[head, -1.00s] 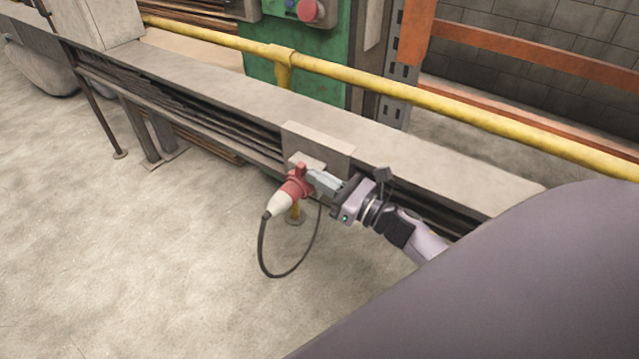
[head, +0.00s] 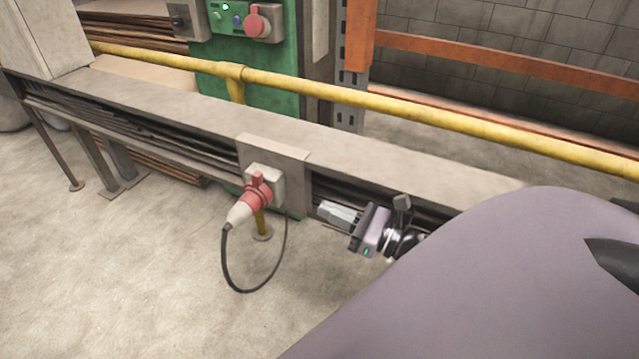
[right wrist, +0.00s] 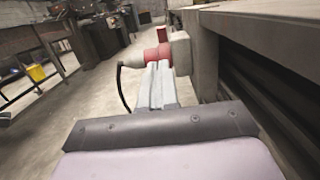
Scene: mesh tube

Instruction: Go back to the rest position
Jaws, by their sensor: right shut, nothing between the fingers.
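My right gripper (head: 325,212) is shut and empty. In the head view it is in front of the long grey beam, to the right of a red and white plug (head: 248,203), with a clear gap between them. The plug sits at a grey socket box (head: 268,178) on a plate of the beam, and a black cable loops down from it. In the right wrist view the shut fingers (right wrist: 160,66) point toward the plug, whose red part (right wrist: 152,54) shows behind the tips. My left gripper is in neither view.
A yellow rail (head: 400,107) runs behind the grey beam (head: 400,163). A green cabinet (head: 268,65) with a red knob and an orange rack (head: 480,60) stand further back. The concrete floor (head: 130,280) in front of the beam is free.

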